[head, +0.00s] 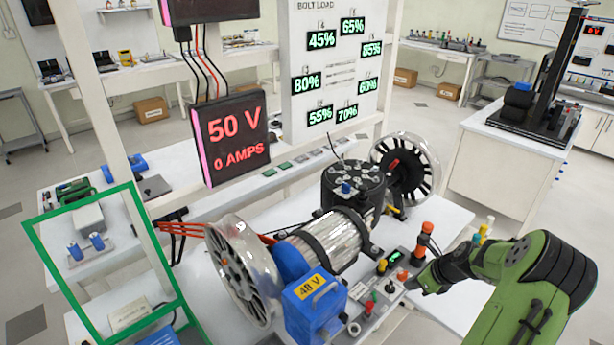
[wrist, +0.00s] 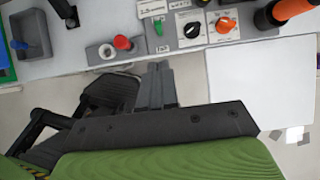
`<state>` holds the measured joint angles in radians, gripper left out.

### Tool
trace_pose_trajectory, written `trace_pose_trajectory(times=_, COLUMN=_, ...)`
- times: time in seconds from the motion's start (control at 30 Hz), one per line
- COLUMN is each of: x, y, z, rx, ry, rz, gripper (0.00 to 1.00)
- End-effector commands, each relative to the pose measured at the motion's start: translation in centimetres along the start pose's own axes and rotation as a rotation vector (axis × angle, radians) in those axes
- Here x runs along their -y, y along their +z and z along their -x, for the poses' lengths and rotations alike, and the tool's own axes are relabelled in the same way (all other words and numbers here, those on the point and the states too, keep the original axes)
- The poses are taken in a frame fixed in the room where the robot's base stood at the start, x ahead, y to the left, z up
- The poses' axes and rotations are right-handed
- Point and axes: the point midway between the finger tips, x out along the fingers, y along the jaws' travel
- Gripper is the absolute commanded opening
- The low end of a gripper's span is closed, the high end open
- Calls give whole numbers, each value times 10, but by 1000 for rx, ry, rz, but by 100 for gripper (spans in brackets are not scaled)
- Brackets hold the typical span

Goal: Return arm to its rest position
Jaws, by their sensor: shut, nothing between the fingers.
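My green arm reaches in from the right of the head view. Its dark gripper (head: 418,284) is beside the right end of the control panel (head: 370,318), near the orange-topped post (head: 425,238). In the wrist view my gripper (wrist: 157,72) is shut and empty, pointing at the front edge of the panel (wrist: 175,48). The panel carries a red button (wrist: 122,43), a black knob (wrist: 192,30) and an orange knob (wrist: 225,25). I cannot tell the exact gap between fingertips and panel.
The chassis rig stands left of my gripper, with a blue 48 V box (head: 314,308), a motor (head: 333,245) and wheels (head: 240,268). A display reading 50 V (head: 236,137) hangs behind. A white cabinet (head: 505,165) stands back right. Open floor lies between.

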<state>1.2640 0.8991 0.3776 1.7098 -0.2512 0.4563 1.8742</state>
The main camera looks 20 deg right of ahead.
Motion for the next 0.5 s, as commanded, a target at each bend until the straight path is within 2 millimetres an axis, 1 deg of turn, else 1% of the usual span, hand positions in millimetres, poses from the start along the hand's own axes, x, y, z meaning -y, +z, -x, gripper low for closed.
trace_pose_trajectory(times=0.07, x=-1, y=1, z=0, rx=-1, ry=0, rz=7, gripper=0)
trace_pose_trajectory(times=0.13, x=-8, y=13, z=6, rx=-19, ry=4, rz=80, gripper=0)
trace_pose_trajectory(times=0.17, x=-13, y=22, z=11, rx=-34, ry=6, rz=143, gripper=0)
trace_pose_trajectory(times=0.23, x=-37, y=53, z=29, rx=-87, ry=19, rz=365, gripper=0)
trace_pose_trajectory(times=0.27, x=-51, y=67, z=39, rx=-113, ry=26, rz=483, gripper=0)
trace_pose_trajectory(times=0.3, x=-72, y=86, z=53, rx=-149, ry=36, rz=647, gripper=0)
trace_pose_trajectory(times=0.37, x=-104, y=108, z=75, rx=-197, ry=52, rz=888, gripper=0)
trace_pose_trajectory(times=0.4, x=-126, y=121, z=90, rx=-225, ry=60, rz=1042, gripper=0)
trace_pose_trajectory(times=0.47, x=-160, y=135, z=113, rx=-260, ry=73, rz=1270, gripper=0)
trace_pose_trajectory(times=0.5, x=-183, y=142, z=128, rx=-279, ry=80, rz=1418, gripper=0)
